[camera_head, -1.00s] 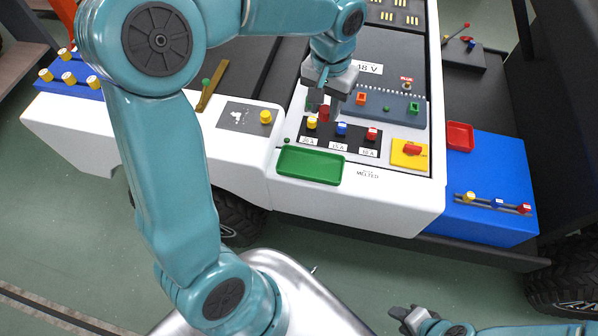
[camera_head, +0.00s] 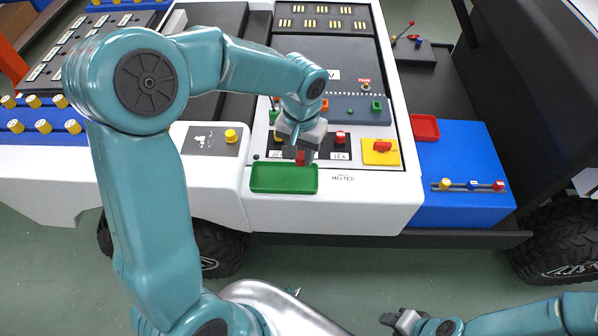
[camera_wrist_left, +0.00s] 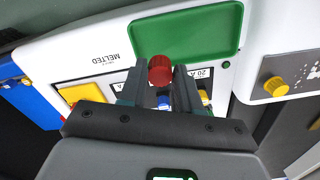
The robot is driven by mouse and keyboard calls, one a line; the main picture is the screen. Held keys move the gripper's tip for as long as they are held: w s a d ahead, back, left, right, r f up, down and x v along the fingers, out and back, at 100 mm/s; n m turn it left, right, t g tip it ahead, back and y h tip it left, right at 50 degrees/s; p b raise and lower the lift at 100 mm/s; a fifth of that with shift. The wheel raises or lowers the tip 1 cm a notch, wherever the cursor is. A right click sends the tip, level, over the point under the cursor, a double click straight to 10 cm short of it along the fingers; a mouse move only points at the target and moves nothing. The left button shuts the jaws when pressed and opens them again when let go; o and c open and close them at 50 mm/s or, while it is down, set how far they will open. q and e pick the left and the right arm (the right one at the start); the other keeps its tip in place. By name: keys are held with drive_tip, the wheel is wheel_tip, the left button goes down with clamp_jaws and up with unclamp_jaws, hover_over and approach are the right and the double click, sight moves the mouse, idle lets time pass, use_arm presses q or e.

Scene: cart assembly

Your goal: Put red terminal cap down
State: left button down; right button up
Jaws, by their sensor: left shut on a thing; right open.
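The red terminal cap (camera_head: 300,158) is between the fingers of my left gripper (camera_head: 299,150), which is shut on it. In the left wrist view the round red cap (camera_wrist_left: 160,70) shows between the two dark fingers (camera_wrist_left: 158,82). It is near the edge of the green tray (camera_head: 285,190), which also shows in the left wrist view (camera_wrist_left: 200,35). In the head view the cap overlaps the tray's far edge; its exact height is unclear. My right gripper (camera_head: 395,318) is open and low at the bottom, away from the cart.
Behind the tray are a yellow, a blue and a red fuse (camera_head: 341,139), partly hidden by my left gripper. A yellow square with a red switch (camera_head: 382,147) is to the right. A red tray (camera_head: 424,127) and blue box (camera_head: 470,140) stand further right.

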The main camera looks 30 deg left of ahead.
sight(300, 181)
use_arm(q)
wheel_tip(300, 181, down, 8)
drive_tip(key=shift+r, duration=0.1)
drive_tip(key=shift+s, duration=0.1)
drive_tip(key=shift+b, duration=0.45)
drive_tip(key=c, duration=0.8)
unclamp_jaws()
